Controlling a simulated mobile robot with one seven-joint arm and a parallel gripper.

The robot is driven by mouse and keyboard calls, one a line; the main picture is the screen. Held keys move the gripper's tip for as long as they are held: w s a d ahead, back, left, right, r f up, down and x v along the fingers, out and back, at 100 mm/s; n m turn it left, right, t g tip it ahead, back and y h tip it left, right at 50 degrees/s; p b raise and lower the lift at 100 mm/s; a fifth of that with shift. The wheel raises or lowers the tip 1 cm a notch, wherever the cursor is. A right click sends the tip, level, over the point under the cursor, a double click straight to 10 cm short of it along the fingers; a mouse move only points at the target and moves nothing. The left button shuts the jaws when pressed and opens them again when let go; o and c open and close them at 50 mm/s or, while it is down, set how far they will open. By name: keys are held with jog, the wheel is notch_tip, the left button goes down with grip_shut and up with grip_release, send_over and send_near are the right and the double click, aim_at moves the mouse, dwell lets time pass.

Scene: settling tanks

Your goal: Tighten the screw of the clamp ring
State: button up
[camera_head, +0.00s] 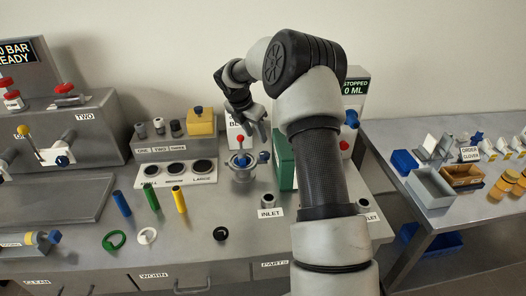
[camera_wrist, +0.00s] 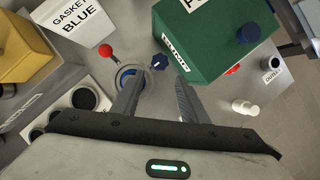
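The clamp ring (camera_head: 241,171) sits on a grey round housing on the bench. The blue star-shaped knob of its screw (camera_head: 264,157) is on its right side, and a red ball-topped lever (camera_head: 240,140) rises behind it. In the wrist view the ring (camera_wrist: 121,78) is partly hidden by my left finger, and the blue screw knob (camera_wrist: 160,62) shows just beyond and between the fingertips. My gripper (camera_wrist: 157,82) is open and empty. In the head view my gripper (camera_head: 252,128) hangs above the ring, apart from it.
A green box (camera_wrist: 215,40) stands close to the right of the ring. A white gasket box (camera_wrist: 83,22) stands behind it. A rack with round gaskets (camera_head: 176,169) is to the left.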

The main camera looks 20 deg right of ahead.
aim_at(265, 153)
jog(key=x, duration=1.2)
jog(key=shift+d+p, duration=0.1)
jog(key=shift+p, duration=0.3)
jog(key=shift+r, duration=0.1)
jog(key=shift+c, duration=0.2)
jog(key=c, duration=0.7)
